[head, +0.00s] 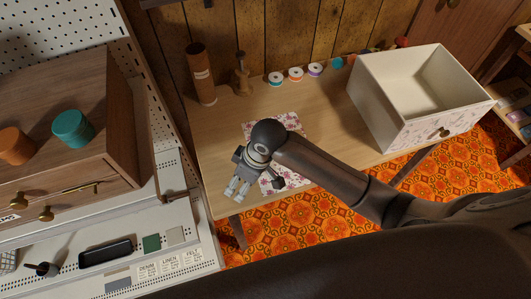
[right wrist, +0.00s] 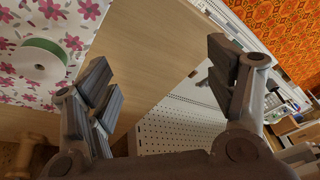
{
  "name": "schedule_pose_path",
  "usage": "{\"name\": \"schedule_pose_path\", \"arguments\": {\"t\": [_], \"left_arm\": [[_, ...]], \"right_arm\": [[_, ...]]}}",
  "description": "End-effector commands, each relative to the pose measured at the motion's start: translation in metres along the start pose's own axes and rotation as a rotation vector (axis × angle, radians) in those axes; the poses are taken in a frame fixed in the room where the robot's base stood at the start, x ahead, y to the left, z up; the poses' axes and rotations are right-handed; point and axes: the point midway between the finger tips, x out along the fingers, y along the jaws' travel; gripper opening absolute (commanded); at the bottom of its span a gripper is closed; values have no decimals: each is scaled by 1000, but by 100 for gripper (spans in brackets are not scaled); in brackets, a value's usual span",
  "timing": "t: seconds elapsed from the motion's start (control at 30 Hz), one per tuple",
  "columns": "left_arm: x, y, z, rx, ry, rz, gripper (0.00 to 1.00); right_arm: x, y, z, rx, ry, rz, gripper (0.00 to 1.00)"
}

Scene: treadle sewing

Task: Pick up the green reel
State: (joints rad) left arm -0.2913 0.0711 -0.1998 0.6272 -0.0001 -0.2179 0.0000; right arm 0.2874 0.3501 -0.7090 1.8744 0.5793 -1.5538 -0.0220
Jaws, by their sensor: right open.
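The green reel (right wrist: 40,60) shows in the right wrist view as a white-faced disc with a green edge. It lies on floral fabric (right wrist: 85,18) at the upper left, beside my right gripper's left finger and outside the gap between the fingers. In the head view, I cannot make out the reel; my right arm covers part of the floral fabric (head: 284,121). My right gripper (head: 256,186) is open and empty over the near left part of the wooden table. It also shows wide apart in the right wrist view (right wrist: 160,85). My left gripper is out of view.
Several coloured reels (head: 295,75) stand along the table's back edge, near a brown cylinder (head: 200,75) and a wooden spindle (head: 241,78). A floral-sided open drawer (head: 400,130) sits at the table's right. A wooden cabinet (head: 118,125) and white pegboard stand at left.

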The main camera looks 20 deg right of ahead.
Motion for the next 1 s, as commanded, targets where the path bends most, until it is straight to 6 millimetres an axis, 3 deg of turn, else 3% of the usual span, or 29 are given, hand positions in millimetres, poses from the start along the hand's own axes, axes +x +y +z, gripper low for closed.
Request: {"name": "schedule_pose_path", "arguments": {"t": [0.1, 0.33, 0.57, 1.0], "left_arm": [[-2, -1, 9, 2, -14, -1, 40], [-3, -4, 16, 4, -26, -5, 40], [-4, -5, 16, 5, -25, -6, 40], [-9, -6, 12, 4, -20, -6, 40]], "right_arm": [[-9, 30, -12, -74, -81, 19, 77], [-37, 89, -16, -114, -227, 62, 77], [-57, 121, -15, -101, -294, 86, 77], [-8, 130, 1, -98, -300, 87, 77]]}}
